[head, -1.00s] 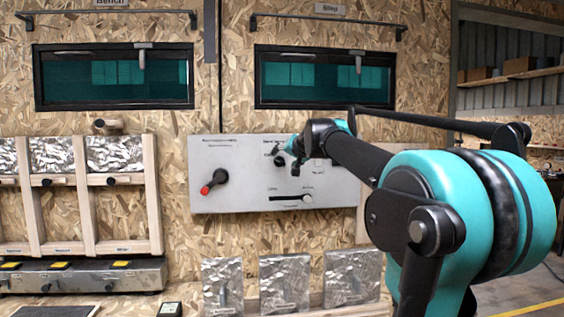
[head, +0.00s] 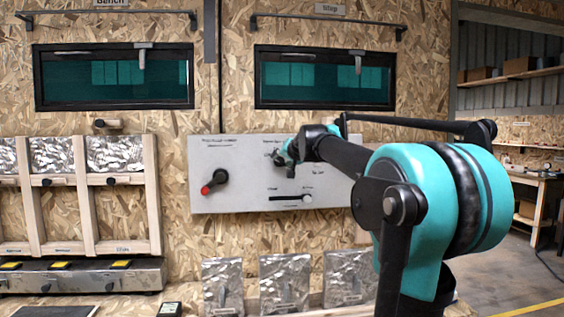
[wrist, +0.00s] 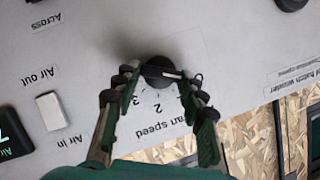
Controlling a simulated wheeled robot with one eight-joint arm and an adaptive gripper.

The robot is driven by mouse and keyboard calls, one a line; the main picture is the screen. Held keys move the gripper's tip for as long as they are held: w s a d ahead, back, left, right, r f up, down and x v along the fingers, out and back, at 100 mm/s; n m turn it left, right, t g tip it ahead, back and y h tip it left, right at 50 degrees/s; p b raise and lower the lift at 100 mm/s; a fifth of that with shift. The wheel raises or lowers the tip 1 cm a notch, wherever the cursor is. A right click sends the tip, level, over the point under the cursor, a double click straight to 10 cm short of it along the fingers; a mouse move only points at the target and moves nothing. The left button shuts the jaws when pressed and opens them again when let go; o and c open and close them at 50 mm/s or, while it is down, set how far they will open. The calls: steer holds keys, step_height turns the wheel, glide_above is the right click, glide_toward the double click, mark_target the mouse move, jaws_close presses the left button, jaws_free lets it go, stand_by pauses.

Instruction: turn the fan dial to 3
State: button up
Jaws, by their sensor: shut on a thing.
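The fan dial (wrist: 160,71) is a round black knob on the pale grey panel (head: 235,150), above the printed "Fan speed" label in the wrist view. The numerals 2 and 3 show beside it, upside down; other marks are partly hidden. My gripper (wrist: 161,78) has its jointed black and teal fingers on both sides of the knob, closed against it. In the head view my gripper (head: 284,157) is at the panel's upper middle and hides most of the dial. I cannot tell clearly which number the dial points to.
A white rocker switch (wrist: 52,111) sits between "Air in" and "Air out", beside a dark green-lit display (wrist: 12,135). The panel also bears a red-tipped black crank (head: 213,182) and a slider (head: 306,197). Foil pouches (head: 284,283) stand below; dark windows (head: 324,78) are above.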

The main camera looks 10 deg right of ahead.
steer(key=shift+c, duration=0.8)
steer(key=shift+d+m, duration=0.1)
steer(key=shift+m, duration=0.2)
steer(key=m+y, duration=0.1)
steer(key=m+t+y, duration=0.1)
steer(key=m, duration=0.1)
steer(key=shift+d+f, duration=0.2)
steer(key=m, duration=0.2)
steer(key=m+t+y, duration=0.1)
steer(key=m, duration=0.2)
steer(key=shift+f+m+t+y, duration=0.3)
steer(key=shift+t, duration=0.1)
steer(key=m, duration=0.2)
steer(key=m+t, duration=0.1)
steer(key=m, duration=0.1)
steer(key=m+t, duration=0.1)
steer(key=m, duration=0.1)
steer(key=shift+f, duration=0.35)
steer(key=m+t, duration=0.1)
steer(key=m, duration=0.1)
steer(key=m+t+h, duration=0.1)
steer(key=m, duration=0.2)
steer(key=m+h, duration=0.1)
steer(key=m, duration=0.2)
steer(key=shift+a+f+t, duration=0.2)
steer(key=shift+a+t, duration=0.05)
steer(key=shift+t, duration=0.15)
